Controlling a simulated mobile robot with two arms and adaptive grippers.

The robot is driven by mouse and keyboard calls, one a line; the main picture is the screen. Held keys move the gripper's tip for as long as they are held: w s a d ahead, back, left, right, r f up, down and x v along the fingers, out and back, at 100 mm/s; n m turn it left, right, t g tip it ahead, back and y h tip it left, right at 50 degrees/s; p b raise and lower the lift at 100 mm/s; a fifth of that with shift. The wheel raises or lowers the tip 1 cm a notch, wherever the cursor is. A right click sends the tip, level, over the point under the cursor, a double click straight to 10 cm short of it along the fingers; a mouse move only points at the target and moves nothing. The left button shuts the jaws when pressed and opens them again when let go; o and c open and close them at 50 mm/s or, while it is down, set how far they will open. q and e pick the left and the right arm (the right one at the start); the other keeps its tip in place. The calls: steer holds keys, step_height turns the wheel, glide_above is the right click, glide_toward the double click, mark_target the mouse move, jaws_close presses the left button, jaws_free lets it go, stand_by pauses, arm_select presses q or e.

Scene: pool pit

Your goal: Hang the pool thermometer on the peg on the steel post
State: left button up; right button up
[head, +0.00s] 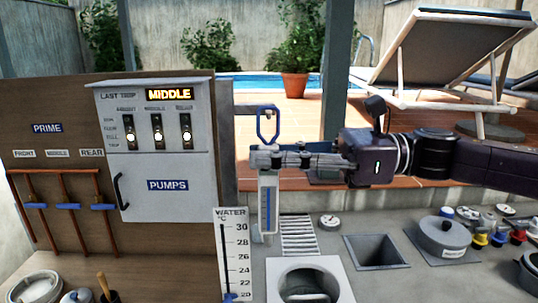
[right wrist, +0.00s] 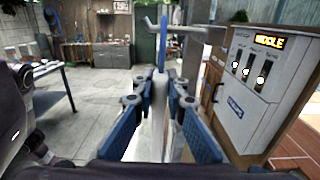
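The pool thermometer (head: 268,205) hangs upright, a pale body with a blue scale and a blue loop (head: 259,128) on top. My right gripper (head: 268,157) is shut on its upper part, just below the loop. In the right wrist view the thermometer (right wrist: 159,105) stands edge-on between the blue finger pads. The grey peg (head: 243,108) sticks out to the right from the steel post (head: 227,150). In both views the peg crosses the loop near its top; I cannot tell whether it passes through it. My left gripper is not in view.
The pump cabinet (head: 168,185) stands left of the post. A water scale board (head: 231,262) is below the gripper, close to the thermometer's left. The grey counter holds a grate (head: 298,235), a square opening (head: 376,251), a lidded pot (head: 444,237) and coloured valves.

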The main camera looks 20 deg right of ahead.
steer(key=o, duration=0.5)
steer(key=shift+d, duration=0.15)
steer(key=v, duration=1.2)
